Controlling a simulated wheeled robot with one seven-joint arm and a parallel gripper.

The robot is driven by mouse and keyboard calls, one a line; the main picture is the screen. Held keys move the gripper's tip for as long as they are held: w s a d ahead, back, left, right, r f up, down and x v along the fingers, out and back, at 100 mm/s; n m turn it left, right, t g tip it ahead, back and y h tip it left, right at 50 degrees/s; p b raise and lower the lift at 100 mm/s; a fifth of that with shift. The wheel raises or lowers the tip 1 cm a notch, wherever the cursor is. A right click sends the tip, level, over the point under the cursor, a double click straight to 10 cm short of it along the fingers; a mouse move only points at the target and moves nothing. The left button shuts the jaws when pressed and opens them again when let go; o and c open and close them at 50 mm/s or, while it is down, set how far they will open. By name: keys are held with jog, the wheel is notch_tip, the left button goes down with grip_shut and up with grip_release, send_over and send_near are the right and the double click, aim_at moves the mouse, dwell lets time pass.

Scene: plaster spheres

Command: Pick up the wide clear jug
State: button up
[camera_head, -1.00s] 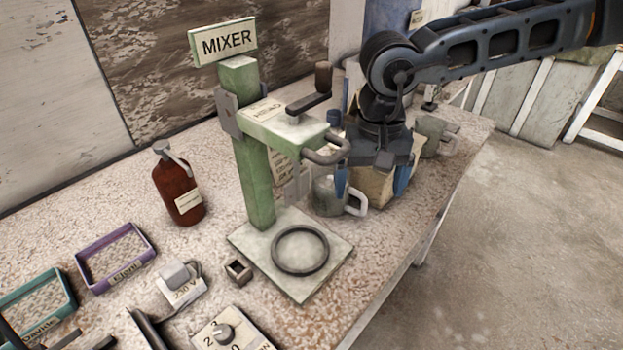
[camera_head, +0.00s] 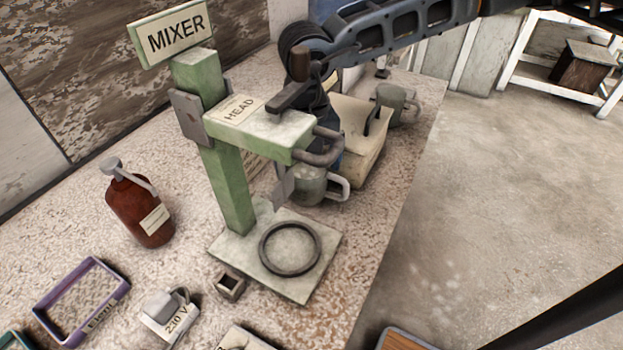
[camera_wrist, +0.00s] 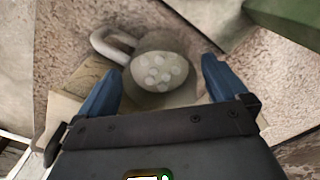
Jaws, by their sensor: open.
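A wide, greyish see-through jug (camera_head: 309,187) with a pale handle stands on the bench behind the mixer's base plate, partly hidden by the mixer. In the wrist view the jug (camera_wrist: 160,92) is seen from above, with several pale spheres inside and its handle toward the upper left. My gripper (camera_wrist: 161,68) is open. Its two blue fingers lie on the left and right sides of the jug in that view; I cannot tell whether they touch it. In the head view my gripper is mostly hidden behind the mixer head.
The green mixer (camera_head: 228,180) stands close beside the jug. A cream box (camera_head: 365,145) is right behind it, with another handled jug (camera_head: 399,103) farther back. A brown bottle (camera_head: 137,207) stands at left. Open floor lies right of the bench edge.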

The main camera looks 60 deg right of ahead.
aim_at(309, 177)
jog(key=shift+d+f+p, duration=0.15)
jog(key=shift+f+p, duration=0.1)
jog(key=shift+f, duration=0.85)
jog(key=shift+d+f+p, duration=0.15)
jog(key=shift+f+p, duration=0.1)
jog(key=shift+f, duration=0.85)
jog(key=shift+c, duration=0.4)
jog(key=shift+w, duration=0.1)
jog(key=c, duration=1)
